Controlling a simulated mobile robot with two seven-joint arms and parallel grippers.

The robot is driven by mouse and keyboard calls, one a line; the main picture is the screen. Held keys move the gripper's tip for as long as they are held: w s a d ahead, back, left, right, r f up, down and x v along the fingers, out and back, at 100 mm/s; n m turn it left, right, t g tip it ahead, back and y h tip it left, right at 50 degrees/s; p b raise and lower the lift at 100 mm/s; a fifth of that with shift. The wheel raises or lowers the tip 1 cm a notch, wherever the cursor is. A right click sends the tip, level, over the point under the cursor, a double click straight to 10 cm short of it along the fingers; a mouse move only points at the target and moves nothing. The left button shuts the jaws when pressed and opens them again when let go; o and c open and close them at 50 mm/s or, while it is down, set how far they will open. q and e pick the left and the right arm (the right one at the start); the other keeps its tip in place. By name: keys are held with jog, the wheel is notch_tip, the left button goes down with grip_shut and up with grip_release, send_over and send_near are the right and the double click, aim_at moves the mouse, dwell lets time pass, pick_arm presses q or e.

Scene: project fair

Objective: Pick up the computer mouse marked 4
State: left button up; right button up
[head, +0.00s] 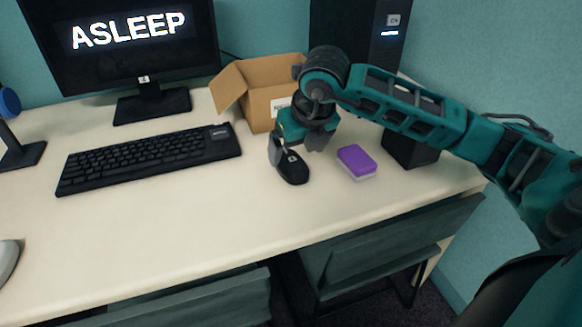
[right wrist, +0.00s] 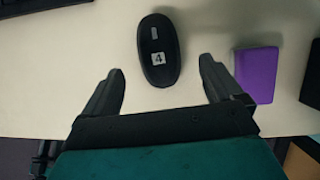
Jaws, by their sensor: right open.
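The black computer mouse (head: 291,168) lies on the desk, right of the keyboard. In the right wrist view the mouse (right wrist: 158,50) shows a white label with a 4, and it lies beyond the fingertips, roughly in line with the gap between them. My right gripper (head: 297,145) is above the desk at the far end of the mouse. In the right wrist view its fingers (right wrist: 162,78) are spread with nothing between them. Whether they touch the desk is unclear. My left gripper is not in view.
A purple and white sponge-like block (head: 357,162) lies close right of the mouse. An open cardboard box (head: 262,103) stands behind the gripper, and a black box (head: 410,150) stands at right. The keyboard (head: 150,158) is at left. The desk front (head: 200,215) is clear.

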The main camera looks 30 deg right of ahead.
aim_at(293, 160)
jog(key=b+x, duration=0.1)
jog(key=x, duration=0.4)
jog(key=shift+f, duration=0.1)
jog(key=shift+c, duration=0.2)
jog(key=c, duration=1.1)
